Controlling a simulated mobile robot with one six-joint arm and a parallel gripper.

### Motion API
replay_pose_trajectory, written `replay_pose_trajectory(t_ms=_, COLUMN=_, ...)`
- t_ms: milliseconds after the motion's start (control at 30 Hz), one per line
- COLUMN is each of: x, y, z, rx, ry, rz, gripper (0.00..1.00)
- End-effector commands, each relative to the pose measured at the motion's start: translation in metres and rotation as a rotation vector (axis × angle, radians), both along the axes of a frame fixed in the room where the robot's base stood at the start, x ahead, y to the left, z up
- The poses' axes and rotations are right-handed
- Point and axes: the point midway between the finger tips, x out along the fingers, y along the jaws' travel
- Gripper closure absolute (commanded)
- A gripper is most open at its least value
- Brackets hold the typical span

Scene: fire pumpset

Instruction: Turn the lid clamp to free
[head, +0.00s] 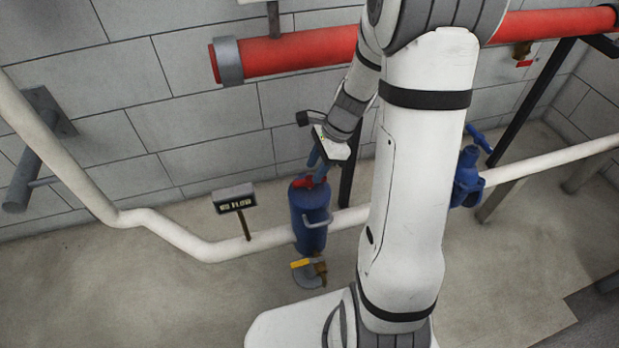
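A blue upright canister (311,222) stands on the pale horizontal pipe, with a grey curved handle (318,222) on its side. A small red piece (306,182) sits on its top and looks like the lid clamp. My gripper (318,164) is directly above the canister's top, pointing down, very close to the red piece. I cannot tell whether it touches the piece. Narrow blue parts show below the white gripper body; whether they are fingers or part of the lid is unclear. The finger opening is too small and partly hidden to read.
A yellow-handled valve (303,263) is below the canister. A small display sign (234,199) stands left of it on the pale pipe (215,249). A thick red pipe (290,50) runs along the block wall. A blue valve (468,170) is right of my arm.

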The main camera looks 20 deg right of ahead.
Motion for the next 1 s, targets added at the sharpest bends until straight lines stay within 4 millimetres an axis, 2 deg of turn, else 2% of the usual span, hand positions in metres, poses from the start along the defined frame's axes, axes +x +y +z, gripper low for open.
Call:
replay_pose_trajectory(t_ms=33, x=0.0, y=0.003, z=-0.011, rx=0.0, ry=0.002, rz=0.001, gripper=0.64)
replay_pose_trajectory(t_ms=200, x=0.0, y=0.01, z=-0.026, rx=-0.001, ry=-0.001, rz=0.002, gripper=0.64)
replay_pose_trajectory(t_ms=567, x=0.0, y=0.012, z=-0.029, rx=-0.002, ry=-0.001, rz=0.001, gripper=0.64)
replay_pose_trajectory(t_ms=1000, x=0.0, y=0.011, z=-0.029, rx=-0.002, ry=-0.001, rz=0.001, gripper=1.0)
